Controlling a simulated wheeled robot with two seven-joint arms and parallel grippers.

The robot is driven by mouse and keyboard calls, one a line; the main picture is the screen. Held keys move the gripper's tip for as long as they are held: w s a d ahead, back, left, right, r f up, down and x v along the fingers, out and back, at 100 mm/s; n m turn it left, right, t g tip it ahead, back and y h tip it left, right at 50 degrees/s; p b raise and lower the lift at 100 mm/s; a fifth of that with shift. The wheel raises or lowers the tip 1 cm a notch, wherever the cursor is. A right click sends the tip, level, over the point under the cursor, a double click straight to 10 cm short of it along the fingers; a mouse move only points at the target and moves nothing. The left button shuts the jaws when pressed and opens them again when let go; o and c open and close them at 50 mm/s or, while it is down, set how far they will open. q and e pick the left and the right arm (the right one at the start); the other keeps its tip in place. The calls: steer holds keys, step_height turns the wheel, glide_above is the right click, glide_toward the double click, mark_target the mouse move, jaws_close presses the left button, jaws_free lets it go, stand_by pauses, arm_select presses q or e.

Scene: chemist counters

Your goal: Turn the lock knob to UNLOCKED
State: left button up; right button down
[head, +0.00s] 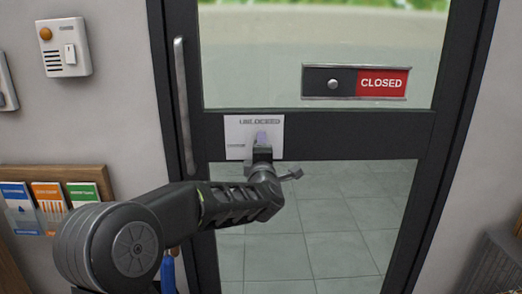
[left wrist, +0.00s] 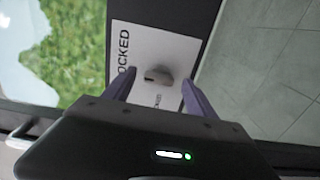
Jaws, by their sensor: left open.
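The lock's white plate (head: 236,125) is on the glass door's dark crossbar, with UNLOCKED printed along its top. My left gripper (head: 263,138) is in front of the plate and hides the knob in the head view. In the left wrist view the small grey knob (left wrist: 158,75) stands out from the plate (left wrist: 150,50), between my two open purple-grey fingers, with a gap on each side. A label ending in OCKED shows there, and a smaller one lies beyond the knob, partly unreadable. My right gripper is not in view.
A vertical door handle (head: 183,105) is left of the plate. A slider sign (head: 354,82) reading CLOSED is at the upper right of the door. A wall intercom (head: 63,47) and a leaflet rack (head: 60,173) are on the left.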

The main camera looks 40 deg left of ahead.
arm_select(q)
steer(key=v, duration=0.6)
steer(key=shift+s+d, duration=0.25)
steer(key=shift+s, duration=0.05)
